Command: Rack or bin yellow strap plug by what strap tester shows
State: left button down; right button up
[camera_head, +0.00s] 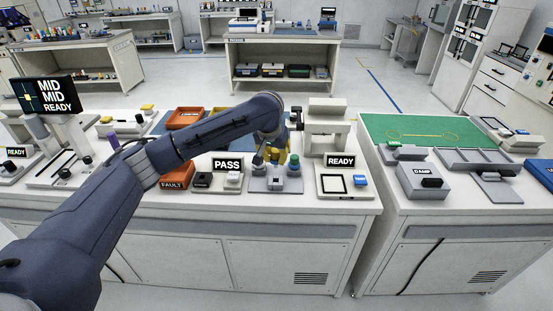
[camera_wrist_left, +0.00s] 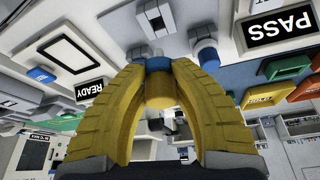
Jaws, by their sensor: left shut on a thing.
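My left gripper (camera_head: 281,152) is over a small grey stand (camera_head: 270,184) on the bench. In the left wrist view its yellow fingers (camera_wrist_left: 159,75) are shut on a short yellow piece, the strap plug (camera_wrist_left: 160,97). A blue round part (camera_wrist_left: 158,64) shows right at the fingertips; whether the plug touches it I cannot tell. The display left of the stand reads PASS (camera_head: 227,163). An orange bin labelled FAULT (camera_head: 175,181) is further left. My right gripper is not in view.
Right of the stand is a fixture with a square frame (camera_head: 334,184) and a READY sign (camera_head: 340,161). A white press-like machine (camera_head: 327,125) stands behind it. Another orange bin (camera_head: 186,117) is behind my arm. A second bench with a green mat (camera_head: 400,127) is to the right.

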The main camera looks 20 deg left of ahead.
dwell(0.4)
pick_arm(q)
send_over(277, 180)
jog(key=s, duration=0.1)
jog(key=shift+s+a+f, duration=0.1)
jog(key=shift+f, duration=1.1)
jog(key=shift+s+f, duration=0.1)
jog(key=shift+f, duration=1.05)
jog(key=shift+f, duration=0.25)
jog(key=shift+f, duration=1.05)
jog(key=shift+f, duration=0.65)
jog(key=c, duration=1.2)
grip_release()
jog(key=shift+o, duration=0.3)
